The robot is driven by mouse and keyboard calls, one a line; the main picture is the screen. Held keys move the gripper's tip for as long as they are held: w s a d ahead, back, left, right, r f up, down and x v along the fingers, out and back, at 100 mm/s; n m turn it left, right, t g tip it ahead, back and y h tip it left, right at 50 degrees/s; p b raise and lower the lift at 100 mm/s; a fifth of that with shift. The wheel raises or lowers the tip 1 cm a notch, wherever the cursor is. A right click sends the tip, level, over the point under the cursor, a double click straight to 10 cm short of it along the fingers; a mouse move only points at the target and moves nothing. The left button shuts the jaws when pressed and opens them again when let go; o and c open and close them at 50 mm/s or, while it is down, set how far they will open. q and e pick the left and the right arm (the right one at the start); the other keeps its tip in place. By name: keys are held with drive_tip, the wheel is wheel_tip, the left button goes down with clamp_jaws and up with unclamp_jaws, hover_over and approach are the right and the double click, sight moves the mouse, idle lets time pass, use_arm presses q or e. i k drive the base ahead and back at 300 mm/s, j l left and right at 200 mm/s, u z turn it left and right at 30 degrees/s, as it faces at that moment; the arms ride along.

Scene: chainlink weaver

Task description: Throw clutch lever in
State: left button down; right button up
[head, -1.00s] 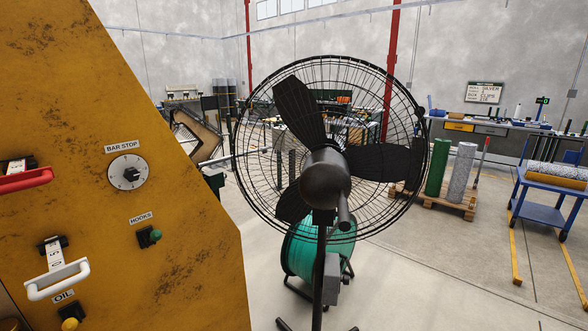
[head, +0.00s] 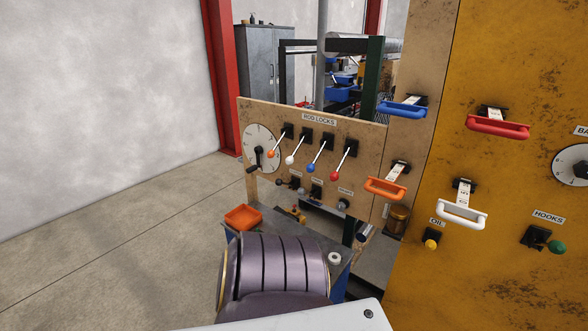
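No lever here has a readable clutch label. Several bar-handled levers stick out from the yellow machine: a blue handle (head: 402,110), a red handle (head: 497,127), an orange handle (head: 386,189) and a white handle (head: 461,215). On the wooden panel (head: 354,170) under the ROD LOCKS sign (head: 319,119) are levers with orange (head: 271,154), white (head: 290,160), blue (head: 311,168) and red (head: 334,176) knobs. Neither of my grippers is in view.
A round dial (head: 261,148) is at the panel's left. An orange tray (head: 243,217) lies below it. The HOOKS knob (head: 557,247) and yellow OIL knob (head: 431,244) are at right. Open floor (head: 120,235) lies to the left. A banded cylinder fills the bottom middle.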

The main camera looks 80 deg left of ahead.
sight(278, 182)
drive_tip(key=u, duration=2.7)
